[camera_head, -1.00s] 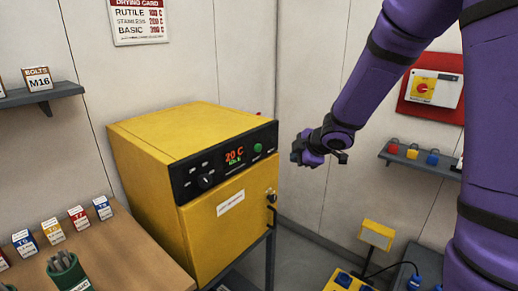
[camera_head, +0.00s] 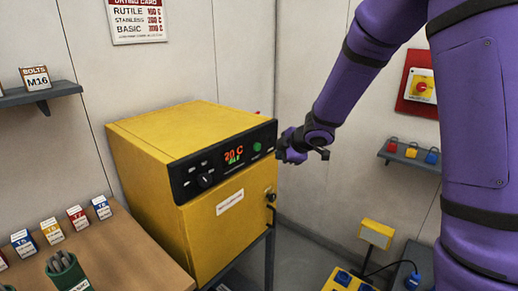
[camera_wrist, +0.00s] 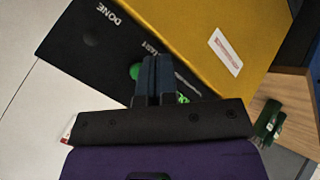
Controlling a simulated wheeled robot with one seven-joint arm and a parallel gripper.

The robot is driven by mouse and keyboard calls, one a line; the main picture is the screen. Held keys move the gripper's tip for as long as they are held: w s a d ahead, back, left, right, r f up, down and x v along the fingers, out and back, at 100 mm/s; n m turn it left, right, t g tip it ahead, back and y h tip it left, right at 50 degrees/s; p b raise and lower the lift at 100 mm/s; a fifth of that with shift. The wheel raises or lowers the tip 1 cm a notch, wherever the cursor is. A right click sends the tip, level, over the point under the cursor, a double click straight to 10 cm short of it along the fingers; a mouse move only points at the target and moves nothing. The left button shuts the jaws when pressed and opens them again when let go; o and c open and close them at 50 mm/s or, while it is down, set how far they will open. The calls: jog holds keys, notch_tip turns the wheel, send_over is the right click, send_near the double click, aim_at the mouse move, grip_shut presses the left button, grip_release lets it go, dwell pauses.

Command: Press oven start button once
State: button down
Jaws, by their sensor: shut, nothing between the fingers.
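The yellow oven (camera_head: 160,140) stands on a stand in the middle of the head view. Its black control panel (camera_head: 190,187) has a dark knob, a display (camera_head: 234,155) reading 20 C with green IDLE below, and the green start button (camera_head: 257,147) toward the right. My gripper (camera_head: 281,149) is just right of the panel's end in the head view, shut and empty. In the wrist view the shut fingers (camera_wrist: 154,66) point at the panel beside the green button (camera_wrist: 134,71), which they partly cover. Whether they touch it cannot be told.
A shelf (camera_head: 405,158) with coloured items is on the right wall. A yellow box (camera_head: 345,282) stands low at the right.

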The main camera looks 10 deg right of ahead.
jog(key=shift+w+a, duration=0.7)
jog(key=shift+w, duration=0.25)
jog(key=shift+w+a, duration=0.65)
jog(key=shift+w, duration=0.25)
jog(key=shift+w, duration=0.1)
dwell(0.7)
jog(key=shift+w+a, duration=0.25)
jog(key=shift+w+a, duration=0.3)
jog(key=shift+w, duration=0.1)
dwell(1.0)
dwell(0.4)
jog(key=shift+s+d, duration=0.55)
jog(key=shift+s, duration=0.25)
jog(key=shift+s+d, duration=0.75)
jog(key=shift+s, duration=0.25)
jog(key=shift+s+d, duration=0.75)
jog(key=shift+s, duration=0.25)
